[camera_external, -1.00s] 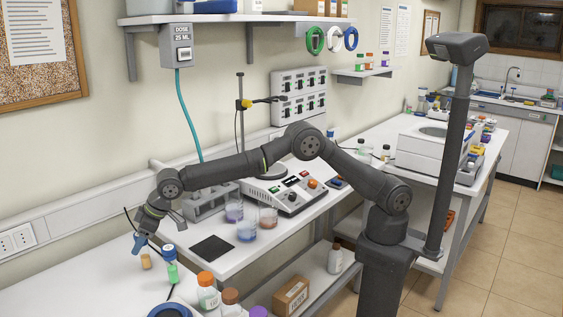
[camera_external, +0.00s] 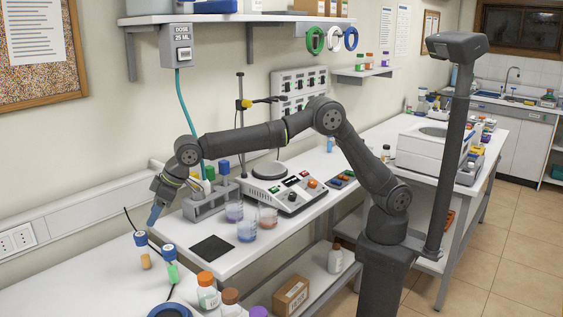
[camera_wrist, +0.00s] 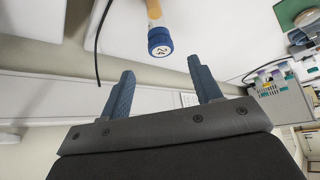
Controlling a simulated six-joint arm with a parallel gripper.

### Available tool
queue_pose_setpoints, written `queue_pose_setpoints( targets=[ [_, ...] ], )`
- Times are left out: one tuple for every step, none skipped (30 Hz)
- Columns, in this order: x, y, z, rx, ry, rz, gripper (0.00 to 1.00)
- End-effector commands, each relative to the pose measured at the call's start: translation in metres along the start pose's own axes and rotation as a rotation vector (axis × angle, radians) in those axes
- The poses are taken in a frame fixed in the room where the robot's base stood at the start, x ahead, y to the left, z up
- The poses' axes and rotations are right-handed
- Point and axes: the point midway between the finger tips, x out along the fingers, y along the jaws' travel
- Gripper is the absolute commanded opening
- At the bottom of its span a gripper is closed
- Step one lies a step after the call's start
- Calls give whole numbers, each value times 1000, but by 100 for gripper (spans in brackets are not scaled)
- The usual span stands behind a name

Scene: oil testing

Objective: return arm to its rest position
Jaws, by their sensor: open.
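My gripper (camera_external: 154,215) hangs at the left end of my arm, above the white bench and left of the tube rack. In the wrist view my gripper (camera_wrist: 163,90) shows two blue fingers spread apart with nothing between them. A blue-capped vial with amber contents (camera_external: 144,257) stands on the bench below the gripper. In the wrist view this vial (camera_wrist: 158,32) lies beyond the fingertips, apart from them. A second blue-capped vial with green contents (camera_external: 171,268) stands just to its right.
The grey tube rack (camera_external: 208,203) holds capped tubes. Beakers (camera_external: 246,231) and a black pad (camera_external: 212,248) are near the bench edge. A dispenser (camera_external: 177,45) hangs above.

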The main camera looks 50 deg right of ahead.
Motion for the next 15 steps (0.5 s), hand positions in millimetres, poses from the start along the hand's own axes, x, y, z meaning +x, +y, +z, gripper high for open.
queue_pose_setpoints(
  targets=[
    [0, 0, 0, 0, 0, 0, 58],
    [0, 0, 0, 0, 0, 0, 58],
    [1, 0, 0, 0, 0, 0, 58],
    [2, 0, 0, 0, 0, 0, 58],
    [4, 0, 0, 0, -1, 0, 58],
    [7, 0, 0, 0, -1, 0, 58],
    [10, 0, 0, 0, -1, 0, 58],
    [13, 0, 0, 0, -1, 0, 58],
    [19, 0, 0, 0, -2, 1, 58],
    [24, 0, 1, 0, -3, 1, 58],
    [29, 0, 1, 0, -3, 1, 58],
    [36, 0, 0, 1, -2, 1, 58],
    [42, 0, 0, 1, -2, 1, 58],
    [47, 0, 0, 1, -2, 1, 58],
    [54, 0, 1, 1, -2, 1, 58]
  ],
)
